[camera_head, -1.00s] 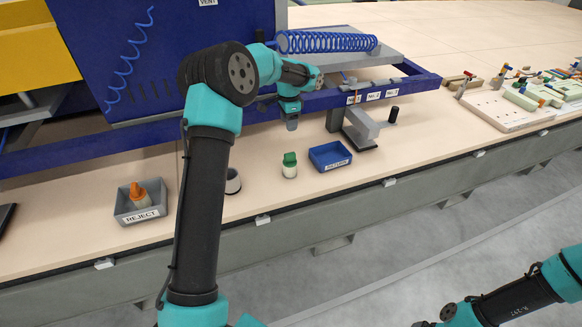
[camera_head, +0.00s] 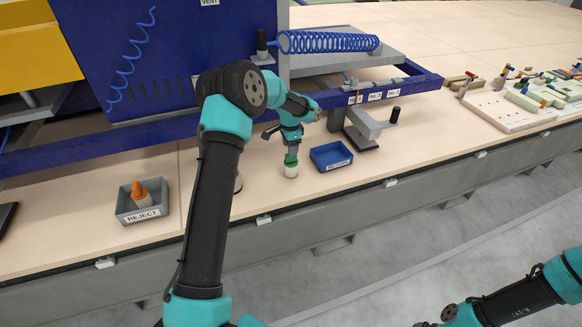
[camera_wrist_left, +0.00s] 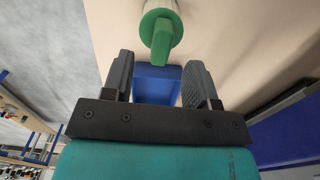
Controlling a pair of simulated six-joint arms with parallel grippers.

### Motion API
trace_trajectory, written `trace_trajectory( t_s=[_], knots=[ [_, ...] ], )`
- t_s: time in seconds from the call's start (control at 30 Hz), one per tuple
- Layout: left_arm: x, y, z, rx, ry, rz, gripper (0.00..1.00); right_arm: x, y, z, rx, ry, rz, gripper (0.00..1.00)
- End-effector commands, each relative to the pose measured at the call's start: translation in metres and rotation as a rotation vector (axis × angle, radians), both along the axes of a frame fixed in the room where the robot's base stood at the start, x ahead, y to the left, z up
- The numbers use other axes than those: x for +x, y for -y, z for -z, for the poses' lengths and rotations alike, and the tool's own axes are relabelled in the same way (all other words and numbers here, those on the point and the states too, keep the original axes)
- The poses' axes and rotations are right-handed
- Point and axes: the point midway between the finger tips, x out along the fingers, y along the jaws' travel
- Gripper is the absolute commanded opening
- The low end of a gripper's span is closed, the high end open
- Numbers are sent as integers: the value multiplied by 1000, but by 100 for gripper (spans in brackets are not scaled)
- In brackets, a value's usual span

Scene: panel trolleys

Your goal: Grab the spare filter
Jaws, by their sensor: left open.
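The filter (camera_head: 291,171) with a green grip cap and a pale body stands upright on the bench, left of the blue tray. Its green cap also shows at the top of the left wrist view (camera_wrist_left: 161,32). My left gripper (camera_head: 291,150) is directly above the cap, pointing down. In the left wrist view its two dark fingers (camera_wrist_left: 161,70) are apart with nothing held, and the cap lies just beyond the tips. Whether the fingertips flank the cap is hard to tell. My right gripper is out of view; only part of that arm shows at lower right.
A blue labelled tray (camera_head: 331,160) stands close right of the filter. A grey REJECT tray (camera_head: 142,209) at left holds an orange-capped filter (camera_head: 139,193). My left arm mostly hides a round holder (camera_head: 239,184). The blue trolley frame (camera_head: 345,96) is behind. The bench front is clear.

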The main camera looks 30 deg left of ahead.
Motion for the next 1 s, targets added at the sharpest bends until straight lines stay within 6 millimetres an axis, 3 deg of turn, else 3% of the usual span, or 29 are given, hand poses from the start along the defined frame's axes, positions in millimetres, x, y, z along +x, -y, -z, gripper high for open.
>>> trace_trajectory(
  t_s=[0.17, 0.6, 1.0],
  knots=[
    [0, 0, 4, 0, -1, 0, 53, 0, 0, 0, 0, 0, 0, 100],
    [4, 1, 51, 0, 0, 1, 53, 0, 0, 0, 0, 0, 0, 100],
    [4, 0, 52, 0, 0, 0, 53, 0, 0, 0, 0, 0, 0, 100]
  ],
)
